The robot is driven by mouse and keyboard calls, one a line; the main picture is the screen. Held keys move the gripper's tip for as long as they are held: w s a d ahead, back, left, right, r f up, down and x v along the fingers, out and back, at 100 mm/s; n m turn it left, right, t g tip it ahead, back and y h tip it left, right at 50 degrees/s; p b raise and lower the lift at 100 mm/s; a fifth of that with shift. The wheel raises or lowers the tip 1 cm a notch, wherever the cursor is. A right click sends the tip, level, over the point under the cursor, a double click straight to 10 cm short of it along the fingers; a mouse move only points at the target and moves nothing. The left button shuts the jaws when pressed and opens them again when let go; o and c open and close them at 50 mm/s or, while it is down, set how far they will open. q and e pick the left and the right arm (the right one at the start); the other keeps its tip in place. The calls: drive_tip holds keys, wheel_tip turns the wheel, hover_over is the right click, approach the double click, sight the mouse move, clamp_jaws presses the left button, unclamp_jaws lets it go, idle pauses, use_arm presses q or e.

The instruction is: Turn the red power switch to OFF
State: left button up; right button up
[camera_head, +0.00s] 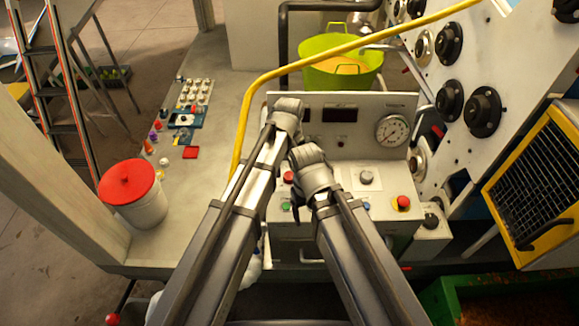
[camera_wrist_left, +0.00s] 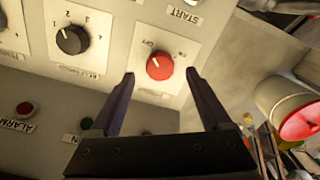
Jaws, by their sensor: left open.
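The red power switch (camera_wrist_left: 160,65) is a round red knob on a white plate in the left wrist view. Its white mark points up and left; the small labels around it are hard to read. My left gripper (camera_wrist_left: 161,76) is open, its two dark fingers pointing at the knob with one to each side; I cannot tell whether they touch it. In the head view my left gripper (camera_head: 287,108) is at the left side of the control box (camera_head: 345,150), and the switch is hidden there. My right gripper (camera_head: 307,158) is in front of the box, its fingers hidden.
A black rotary knob (camera_wrist_left: 72,40) and a red alarm button (camera_wrist_left: 25,109) are beside the switch. A red emergency button (camera_head: 402,202) and a gauge (camera_head: 392,130) are on the box. A red-lidded bucket (camera_head: 148,210) stands left. A yellow rail (camera_head: 246,115) passes close to my left arm.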

sight(289, 175)
use_arm(q)
wheel_tip(289, 175, up, 5)
drive_tip(key=p, duration=0.4)
idle(0.3)
